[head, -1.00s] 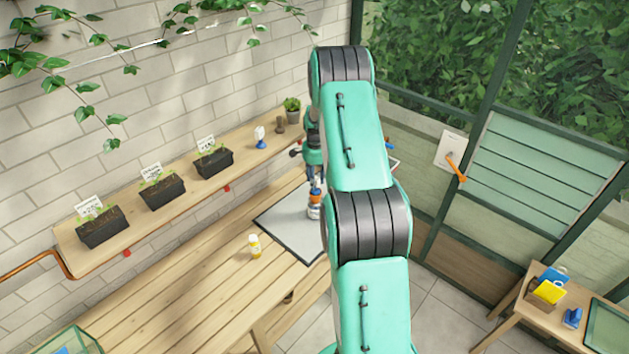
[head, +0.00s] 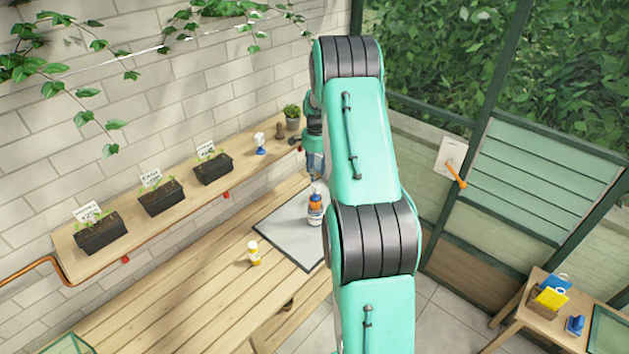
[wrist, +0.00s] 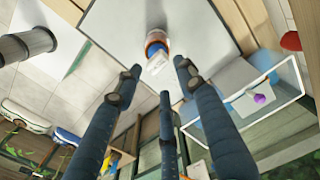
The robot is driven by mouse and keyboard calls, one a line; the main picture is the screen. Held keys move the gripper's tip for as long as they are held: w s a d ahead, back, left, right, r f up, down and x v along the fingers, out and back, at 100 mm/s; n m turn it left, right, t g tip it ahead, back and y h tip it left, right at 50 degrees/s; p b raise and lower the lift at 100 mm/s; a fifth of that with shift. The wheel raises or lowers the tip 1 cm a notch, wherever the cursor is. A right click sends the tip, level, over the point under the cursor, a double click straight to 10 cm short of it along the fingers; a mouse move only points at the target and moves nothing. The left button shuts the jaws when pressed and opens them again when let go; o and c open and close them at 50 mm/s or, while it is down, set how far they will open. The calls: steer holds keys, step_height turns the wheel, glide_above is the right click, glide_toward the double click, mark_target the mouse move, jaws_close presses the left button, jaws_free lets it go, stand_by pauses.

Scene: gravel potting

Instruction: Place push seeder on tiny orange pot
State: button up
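A small upright item with white, orange and blue parts (head: 315,208) stands on the grey mat. I take it to be the push seeder with the tiny orange pot, but it is too small to tell where one ends and the other begins. In the wrist view an orange round part (wrist: 157,37) shows with a white piece (wrist: 158,62) towards my fingers. In the head view my gripper (head: 315,172) is just above the item, partly hidden by my arm.
The grey mat (head: 280,225) lies on the slatted wooden table (head: 190,285). The wall shelf holds several black planters (head: 160,198) and a white-and-blue item (head: 261,144). A side table (head: 545,325) is at the right.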

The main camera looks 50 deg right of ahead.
steer(key=shift+s+r, duration=0.1)
steer(key=shift+r, duration=1.75)
steer(key=a+r+n+t, duration=0.1)
steer(key=a+r+n, duration=0.4)
steer(key=a+r, duration=1.15)
steer(key=s+a+r+n+t+h, duration=0.1)
steer(key=s+a+r+n, duration=0.15)
steer(key=a+r, duration=0.4)
steer(key=s+a+r+n, duration=0.1)
steer(key=s+a+r, duration=0.25)
steer(key=a, duration=0.65)
steer(key=s+a+r+n+t, duration=0.1)
steer(key=s+a+r+n, duration=0.1)
steer(key=s+a, duration=0.35)
steer(key=s+a+r+n+t, duration=0.1)
steer(key=s+a+r+n, duration=0.2)
steer(key=s+a, duration=0.25)
steer(key=s+a+f+n, duration=0.1)
steer(key=s+a+n, duration=0.1)
steer(key=s+a, duration=0.3)
steer(key=s+a+f+n+t+y, duration=0.1)
steer(key=s+a+n, duration=0.2)
steer(key=s, duration=0.6)
steer(key=shift+s+a+f, duration=0.3)
steer(key=shift+a, duration=0.75)
